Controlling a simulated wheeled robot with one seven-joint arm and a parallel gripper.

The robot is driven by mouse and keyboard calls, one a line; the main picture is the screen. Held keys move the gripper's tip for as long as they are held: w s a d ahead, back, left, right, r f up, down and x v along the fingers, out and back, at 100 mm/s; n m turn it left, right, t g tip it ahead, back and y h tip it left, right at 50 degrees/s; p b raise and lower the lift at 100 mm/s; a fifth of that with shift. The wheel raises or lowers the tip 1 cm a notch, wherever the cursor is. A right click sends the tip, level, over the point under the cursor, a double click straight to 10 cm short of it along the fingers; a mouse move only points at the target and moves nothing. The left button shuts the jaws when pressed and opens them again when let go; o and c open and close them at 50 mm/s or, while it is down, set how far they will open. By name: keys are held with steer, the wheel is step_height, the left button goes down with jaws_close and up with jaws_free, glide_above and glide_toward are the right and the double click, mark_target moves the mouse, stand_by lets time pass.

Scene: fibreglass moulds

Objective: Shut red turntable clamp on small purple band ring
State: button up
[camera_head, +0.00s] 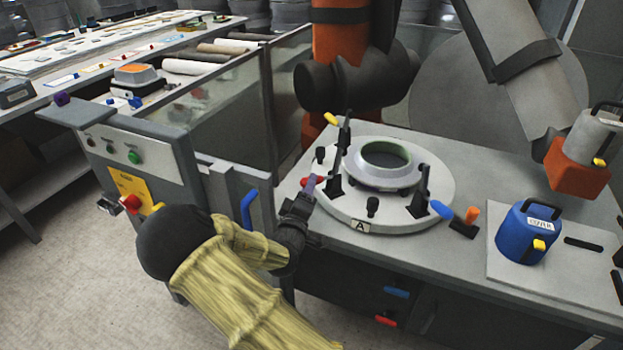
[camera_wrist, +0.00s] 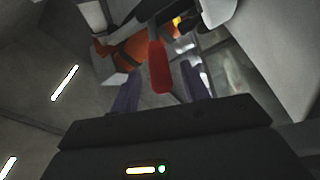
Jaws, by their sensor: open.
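The red clamp handle (camera_head: 306,181) sticks out at the left of the round turntable (camera_head: 440,200); its black clamp body (camera_head: 335,182) stands beside the ring. A grey ring (camera_head: 383,178) with a greenish inner edge sits on the turntable; I cannot make out a purple band on it. My gripper (camera_head: 312,187) is at the turntable's left edge, close to the red handle. In the wrist view the red handle (camera_wrist: 159,68) lies between my two purple fingers, with gaps on both sides. My gripper is open. Whether the clamp touches the ring is unclear.
Yellow (camera_head: 331,119) and blue (camera_head: 442,210) clamp handles stand around the turntable. An orange-handled part (camera_head: 472,215) and a blue canister (camera_head: 527,235) are on the right. A glass panel (camera_head: 220,105) and control box (camera_head: 125,150) stand left.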

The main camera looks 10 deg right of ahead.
steer(key=shift+x, duration=1.8)
steer(key=shift+c, duration=0.5)
jaws_close()
